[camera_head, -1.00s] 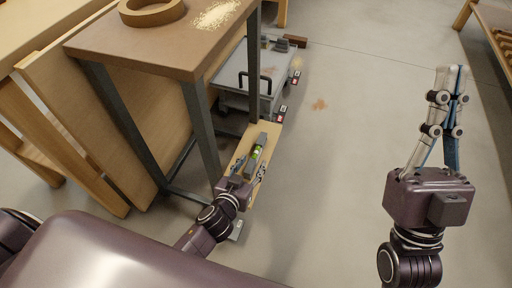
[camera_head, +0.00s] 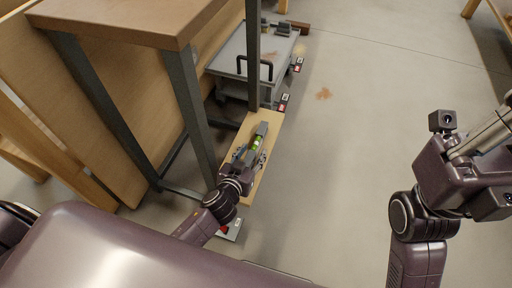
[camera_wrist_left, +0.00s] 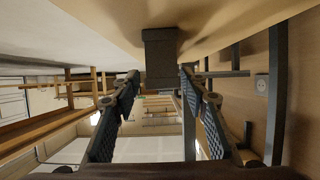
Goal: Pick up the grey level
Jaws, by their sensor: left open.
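The grey level (camera_head: 261,138), with a bright green vial, lies lengthwise on a light wooden board (camera_head: 270,118) low beside the table's legs. My left gripper (camera_head: 251,157) is open at the level's near end, its fingers on either side. In the left wrist view, the level's dark end (camera_wrist_left: 160,55) shows beyond and between the two spread fingers (camera_wrist_left: 160,86). A gap shows between each finger and the level. My right gripper (camera_head: 484,137) is at the right, away from the level, with its fingertips cut off by the frame edge.
A brown-topped table (camera_head: 120,18) with grey metal legs stands just left of the left gripper. A grey cart (camera_head: 238,58) with a black handle stands beyond the board. The floor (camera_head: 345,150) to the right is clear apart from a brown stain.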

